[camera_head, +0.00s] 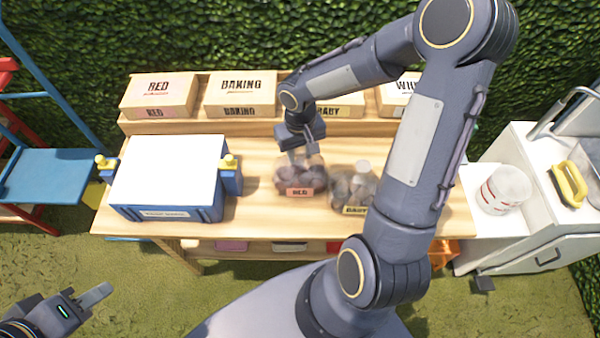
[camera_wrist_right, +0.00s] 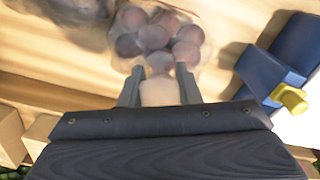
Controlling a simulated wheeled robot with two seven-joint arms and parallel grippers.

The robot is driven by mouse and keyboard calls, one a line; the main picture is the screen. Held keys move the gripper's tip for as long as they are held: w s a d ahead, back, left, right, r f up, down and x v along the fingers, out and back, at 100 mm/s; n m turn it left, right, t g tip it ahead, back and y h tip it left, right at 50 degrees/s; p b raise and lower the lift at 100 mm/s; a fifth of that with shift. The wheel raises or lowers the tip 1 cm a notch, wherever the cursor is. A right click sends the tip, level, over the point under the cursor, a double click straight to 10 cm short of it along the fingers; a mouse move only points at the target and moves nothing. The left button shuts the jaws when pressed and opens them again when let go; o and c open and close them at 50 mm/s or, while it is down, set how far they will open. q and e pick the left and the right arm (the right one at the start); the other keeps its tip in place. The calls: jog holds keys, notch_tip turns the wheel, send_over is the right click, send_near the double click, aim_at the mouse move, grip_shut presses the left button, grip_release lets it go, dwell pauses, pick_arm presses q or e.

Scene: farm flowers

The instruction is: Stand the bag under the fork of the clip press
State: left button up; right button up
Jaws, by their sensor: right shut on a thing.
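A clear bag of reddish round potatoes labelled RED (camera_head: 299,178) is upright at or just above the middle of the wooden bench; I cannot tell whether it touches the top. My right gripper (camera_head: 305,155) comes from above and is shut on its neck. In the right wrist view the fingers (camera_wrist_right: 160,88) close around the pale neck, with the bag's round contents (camera_wrist_right: 157,36) beyond. I cannot make out a clip press or its fork for certain. My left gripper (camera_head: 95,298) is at the lower left, away from the bench; its opening is unclear.
A second bag labelled BABY (camera_head: 352,190) stands close to the right. A blue box with a white top (camera_head: 165,175) and yellow knobs is to the left. Labelled cartons (camera_head: 240,93) line the back. A white tub (camera_head: 505,190) is on the right cabinet.

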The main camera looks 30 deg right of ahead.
grip_shut()
jog(key=shift+r, duration=0.1)
